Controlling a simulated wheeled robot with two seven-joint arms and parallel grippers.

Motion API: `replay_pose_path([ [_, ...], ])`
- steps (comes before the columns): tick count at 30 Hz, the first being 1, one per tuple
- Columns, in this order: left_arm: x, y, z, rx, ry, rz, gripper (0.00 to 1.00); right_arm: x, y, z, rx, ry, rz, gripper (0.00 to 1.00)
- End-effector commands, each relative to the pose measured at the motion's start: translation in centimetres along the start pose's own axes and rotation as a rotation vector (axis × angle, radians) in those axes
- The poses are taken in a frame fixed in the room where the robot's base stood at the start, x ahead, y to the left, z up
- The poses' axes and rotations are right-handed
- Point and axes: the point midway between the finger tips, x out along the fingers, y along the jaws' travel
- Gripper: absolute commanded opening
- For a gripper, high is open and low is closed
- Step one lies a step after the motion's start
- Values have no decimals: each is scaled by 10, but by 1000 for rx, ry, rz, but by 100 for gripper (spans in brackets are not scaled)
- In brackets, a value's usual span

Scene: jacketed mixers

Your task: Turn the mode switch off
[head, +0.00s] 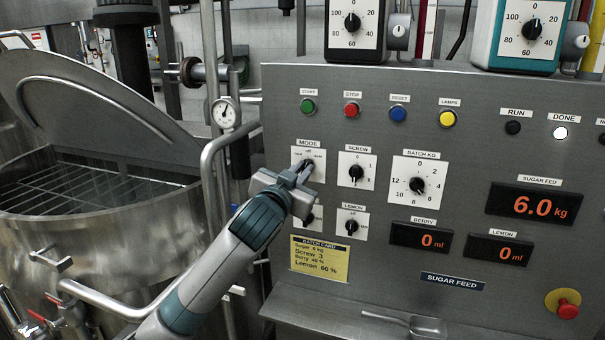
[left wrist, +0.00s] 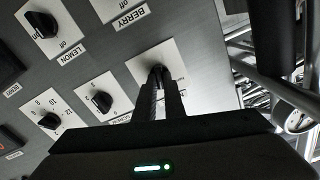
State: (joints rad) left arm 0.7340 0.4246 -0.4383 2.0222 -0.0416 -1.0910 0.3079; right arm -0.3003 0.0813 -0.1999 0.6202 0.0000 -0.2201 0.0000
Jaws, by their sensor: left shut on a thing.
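The mode switch (head: 309,165) is a dark knob on a white plate, under the MODE label at the upper left of the grey control panel. The word "off" is at the top of its plate, with more marks at left and right. My left gripper (head: 305,176) reaches it from below left and is shut on the knob. In the left wrist view the two dark fingers (left wrist: 159,82) close on the knob in front of its white plate (left wrist: 183,66). The fingers cover most of the knob, so I cannot tell its pointer direction. My right gripper is not in view.
The screw dial (head: 356,173) is close to the right, and the lemon dial (head: 351,226) is below it. The berry dial (head: 310,218) is partly behind my gripper. An open steel vessel (head: 90,250) with a curved pipe handle stands left. The sugar display (head: 533,206) reads 6.0 kg.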

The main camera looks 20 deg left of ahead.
Motion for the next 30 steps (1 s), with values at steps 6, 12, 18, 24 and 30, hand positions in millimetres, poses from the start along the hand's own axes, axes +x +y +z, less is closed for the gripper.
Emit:
replay_pose_path([
  [6, 0, 0, -1, -169, 1, 0, 0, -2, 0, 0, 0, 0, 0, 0],
  [12, 0, -1, -1, -265, 0, 0, 0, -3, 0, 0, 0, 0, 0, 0],
  [18, 0, -1, -1, -305, 1, 0, 0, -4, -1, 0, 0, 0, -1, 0],
  [24, 0, -2, -1, -309, 2, 0, 0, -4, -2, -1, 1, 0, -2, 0],
  [30, 0, -2, -1, -308, 2, -1, 16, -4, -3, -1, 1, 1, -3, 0],
])
